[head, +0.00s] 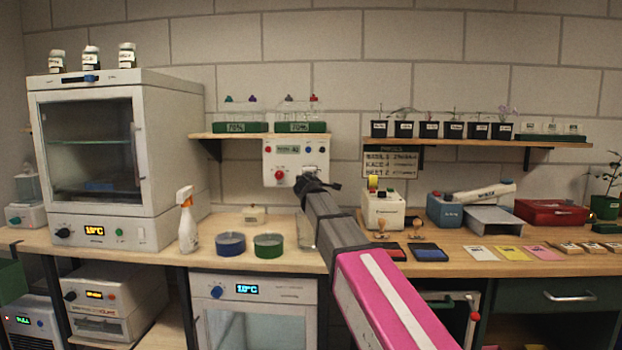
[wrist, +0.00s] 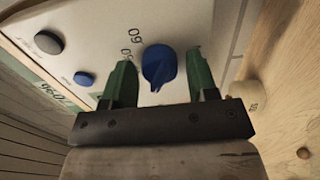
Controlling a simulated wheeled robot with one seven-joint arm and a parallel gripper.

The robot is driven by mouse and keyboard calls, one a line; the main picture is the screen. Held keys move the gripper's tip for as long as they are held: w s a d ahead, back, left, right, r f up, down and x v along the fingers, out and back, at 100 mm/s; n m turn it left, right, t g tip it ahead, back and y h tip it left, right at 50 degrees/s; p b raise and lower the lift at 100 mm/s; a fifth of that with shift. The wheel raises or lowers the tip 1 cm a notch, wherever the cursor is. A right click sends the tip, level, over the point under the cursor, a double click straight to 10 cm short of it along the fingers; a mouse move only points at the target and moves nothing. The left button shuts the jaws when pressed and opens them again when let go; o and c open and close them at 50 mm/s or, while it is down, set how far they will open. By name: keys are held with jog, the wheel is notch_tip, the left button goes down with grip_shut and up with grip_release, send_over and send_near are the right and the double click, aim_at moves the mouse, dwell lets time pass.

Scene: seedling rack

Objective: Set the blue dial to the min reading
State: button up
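The blue dial (wrist: 160,66) is on a pale control panel (wrist: 100,22) and fills the middle of the wrist view. Its pointed end is toward the bottom of that view. Printed numbers, one looking like 60, sit by its upper left. My gripper (wrist: 161,74) is open, with one green finger on each side of the dial and a small gap visible on both sides. In the head view my gripper (head: 311,184) is in front of the wall panel (head: 285,160) at its lower right and hides the dial there.
The panel also carries a red knob (head: 279,175), a small blue button (wrist: 84,78) and a grey round knob (wrist: 48,42). A shelf (head: 230,135) is at its left. Below on the bench are a spray bottle (head: 187,222) and blue and green dishes (head: 268,246).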

jog(key=c, duration=0.6)
jog(key=shift+m, duration=0.3)
jog(key=m, duration=0.3)
jog(key=shift+m, duration=2.1)
jog(key=o, duration=0.9)
jog(key=shift+s, duration=0.15)
